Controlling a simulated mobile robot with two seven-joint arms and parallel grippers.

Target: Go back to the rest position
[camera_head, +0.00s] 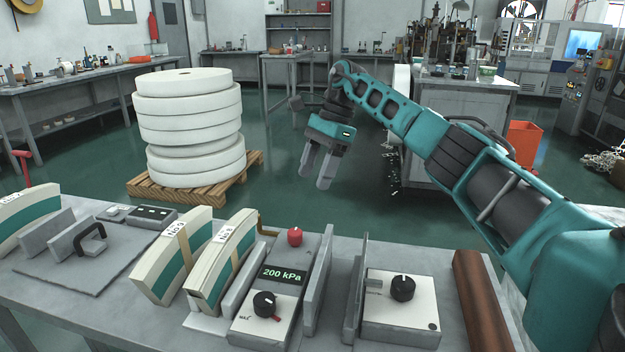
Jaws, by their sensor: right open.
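My right arm comes in from the right side of the view and reaches over the far edge of the grey table (60,300). Its gripper (316,178) hangs in the air beyond that edge, pointing down. Its two grey fingers are apart with nothing between them. It touches nothing that I can see. My left gripper does not show.
White paper rolls (190,125) sit on a pallet (147,191) behind.

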